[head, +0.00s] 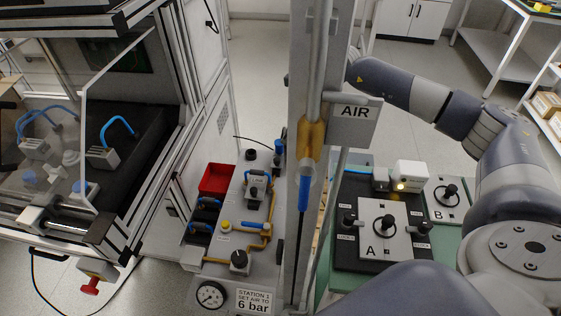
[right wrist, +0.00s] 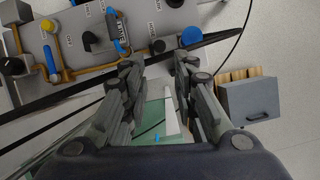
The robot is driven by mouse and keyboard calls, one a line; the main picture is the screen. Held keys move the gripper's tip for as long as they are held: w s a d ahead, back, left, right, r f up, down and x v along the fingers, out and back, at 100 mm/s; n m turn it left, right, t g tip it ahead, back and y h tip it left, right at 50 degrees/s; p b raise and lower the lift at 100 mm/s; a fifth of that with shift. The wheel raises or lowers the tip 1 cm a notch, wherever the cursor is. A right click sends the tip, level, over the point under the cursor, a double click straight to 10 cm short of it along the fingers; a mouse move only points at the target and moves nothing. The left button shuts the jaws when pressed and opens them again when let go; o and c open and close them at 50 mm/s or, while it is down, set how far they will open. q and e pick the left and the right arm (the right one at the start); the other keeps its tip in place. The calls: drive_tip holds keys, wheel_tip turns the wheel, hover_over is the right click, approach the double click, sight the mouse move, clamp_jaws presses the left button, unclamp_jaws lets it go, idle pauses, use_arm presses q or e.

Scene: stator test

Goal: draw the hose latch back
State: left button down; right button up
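A brass-coloured fitting (head: 312,138) hangs on the post beside the AIR sign (head: 355,112), with a blue part (head: 303,195) below it. I cannot tell which part is the hose latch. The air panel (head: 222,258) lies left of the post and carries a small blue lever (head: 257,178). The right wrist view shows a blue lever (right wrist: 110,26) on the panel and a round blue part (right wrist: 191,36) just beyond the fingers. My right gripper (right wrist: 160,63) is open and empty, apart from these parts. In the head view the post hides its fingers. My left gripper is not in view.
An enclosure (head: 140,130) with a clear door is at left. Open floor (head: 260,70) lies behind.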

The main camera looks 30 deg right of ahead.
sight(278, 159)
drive_tip(key=p+x, duration=0.1)
drive_tip(key=x, duration=0.9)
drive_tip(key=shift+f, duration=0.2)
clamp_jaws()
